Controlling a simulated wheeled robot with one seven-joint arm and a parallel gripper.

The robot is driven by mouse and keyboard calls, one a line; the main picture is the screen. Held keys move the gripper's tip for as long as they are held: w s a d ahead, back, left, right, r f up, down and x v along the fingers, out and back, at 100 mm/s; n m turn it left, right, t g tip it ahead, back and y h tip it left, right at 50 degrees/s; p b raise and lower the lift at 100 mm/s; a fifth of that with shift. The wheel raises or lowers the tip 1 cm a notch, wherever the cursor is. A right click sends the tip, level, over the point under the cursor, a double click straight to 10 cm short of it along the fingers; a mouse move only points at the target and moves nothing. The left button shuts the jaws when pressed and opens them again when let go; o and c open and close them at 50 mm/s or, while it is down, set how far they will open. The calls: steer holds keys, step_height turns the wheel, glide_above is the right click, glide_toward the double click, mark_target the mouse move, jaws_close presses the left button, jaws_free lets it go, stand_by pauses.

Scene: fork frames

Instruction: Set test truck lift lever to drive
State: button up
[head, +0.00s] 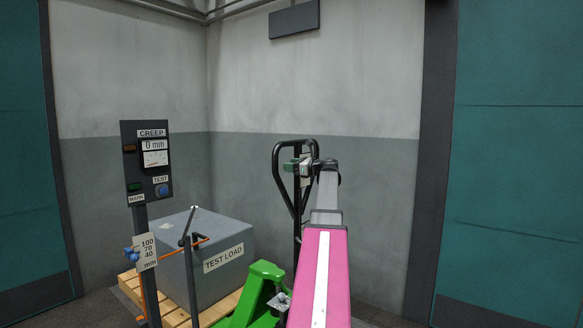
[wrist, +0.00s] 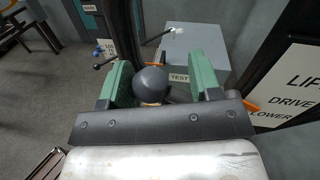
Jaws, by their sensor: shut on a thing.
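My gripper (head: 297,166) is at the black loop handle (head: 278,170) of the truck in the head view. In the wrist view its green fingers (wrist: 160,68) stand on either side of a dark ball knob (wrist: 150,82), the lift lever's knob, and the gripper is shut on it. A white sign (wrist: 292,100) at the right of the wrist view reads LIFT, DRIVE, LOWER, partly cut off by the picture edge. The lever's shaft is mostly hidden by my gripper, and I cannot tell which mark the lever stands at. The truck's green body (head: 262,290) is low in the head view.
A grey box marked TEST LOAD (head: 215,250) sits on a wooden pallet (head: 180,314) left of the truck. A dark panel marked CREEP (head: 148,190) stands on a post farther left, with a height scale (head: 145,252). Grey walls close in behind the truck.

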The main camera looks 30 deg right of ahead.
steer(key=shift+s+a+f+n, duration=0.15)
steer(key=shift+a+f+n, duration=0.1)
steer(key=shift+f+n, duration=0.3)
steer(key=shift+s+a+f+n, duration=0.1)
steer(key=shift+a+f+n, duration=0.1)
steer(key=shift+f+n, duration=0.3)
steer(key=shift+a+f+n+h, duration=0.1)
steer(key=shift+f+n+h, duration=0.3)
steer(key=shift+f+n, duration=0.85)
steer(key=o, duration=1.3)
steer(key=shift+c, duration=0.2)
steer(key=shift+r, duration=0.1)
steer(key=v, duration=1)
steer(key=shift+s+d+r, duration=0.2)
steer(key=shift+s+d, duration=0.1)
